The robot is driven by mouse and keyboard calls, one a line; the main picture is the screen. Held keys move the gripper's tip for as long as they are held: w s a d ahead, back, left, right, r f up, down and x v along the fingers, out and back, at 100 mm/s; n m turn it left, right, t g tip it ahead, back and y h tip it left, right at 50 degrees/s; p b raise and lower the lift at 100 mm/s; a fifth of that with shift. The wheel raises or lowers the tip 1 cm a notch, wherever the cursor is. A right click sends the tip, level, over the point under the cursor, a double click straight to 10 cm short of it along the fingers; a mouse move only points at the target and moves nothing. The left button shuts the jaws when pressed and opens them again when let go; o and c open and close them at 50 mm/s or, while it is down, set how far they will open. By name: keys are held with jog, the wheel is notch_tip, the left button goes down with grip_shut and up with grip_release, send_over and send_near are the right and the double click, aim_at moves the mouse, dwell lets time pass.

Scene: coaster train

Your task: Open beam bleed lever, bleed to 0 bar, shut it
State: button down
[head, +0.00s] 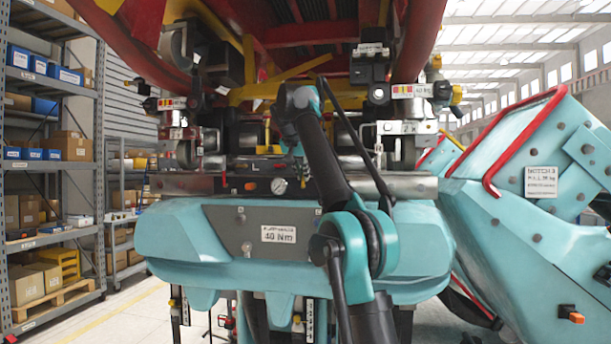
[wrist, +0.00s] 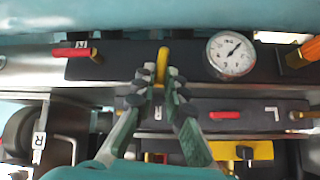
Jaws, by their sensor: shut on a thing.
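A yellow lever (wrist: 162,64) stands up between my fingertips in the wrist view; it appears to be the beam bleed lever. It sits on a dark block, left of a round pressure gauge (wrist: 231,53). The gauge's needle points to the upper right; its numbers are too small to read. My gripper (wrist: 157,82) is shut on the yellow lever's lower part, and its fingers hide the lever's base. In the head view the gauge (head: 279,186) shows on the dark beam front, while my arm covers much of the area beside it.
Red handles lie left (wrist: 75,52) and below right (wrist: 225,115) of the yellow lever. A teal panel with a 40 Nm plate (head: 278,234) hangs below the beam. Shelving (head: 98,150) stands far left.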

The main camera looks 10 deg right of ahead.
jog(key=shift+a+n+h, duration=0.3)
jog(key=shift+a+h, duration=0.05)
jog(key=shift+h, duration=0.25)
jog(key=c, duration=1.6)
grip_release()
jog(key=shift+w, duration=0.1)
jog(key=shift+s+a+r, duration=0.25)
jog(key=shift+s+r, duration=0.1)
jog(key=shift+s+a+r, duration=0.1)
jog(key=shift+s+a, duration=0.2)
jog(key=shift+s, duration=0.25)
jog(key=s+a, duration=0.1)
jog(key=s, duration=0.2)
jog(key=s+a, duration=0.2)
jog(key=s, duration=0.1)
jog(key=s+a, duration=0.2)
jog(key=s, duration=0.1)
jog(key=shift+s+a, duration=0.2)
